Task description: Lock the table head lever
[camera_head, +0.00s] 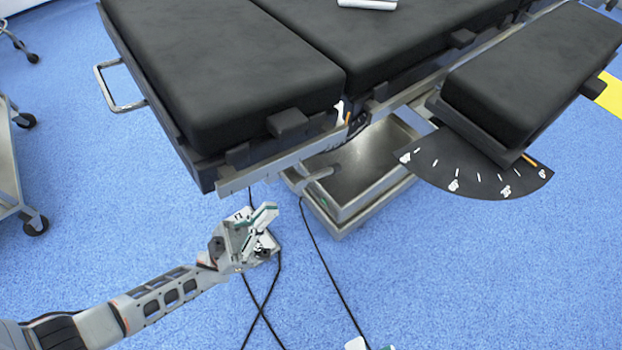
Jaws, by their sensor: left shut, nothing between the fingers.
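The operating table (215,70) has black pads and a metal side rail (290,160). A short pale grey bar (320,174) sticks out below the rail, above the metal base; it may be the table head lever, but I cannot tell for certain. My left gripper (264,214) is shut and empty, below and to the left of that bar, apart from it. Its fingers point up toward the rail. At the bottom edge, small white and green tips (356,343) show, seemingly my right gripper; most of it is out of frame.
A separate black pad (535,70) with a dark graduated dial (480,172) stands at the right. A metal loop handle (118,95) juts out at the table's left. Black cables (325,262) lie on the blue floor. A wheeled cart (15,170) is at the left edge.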

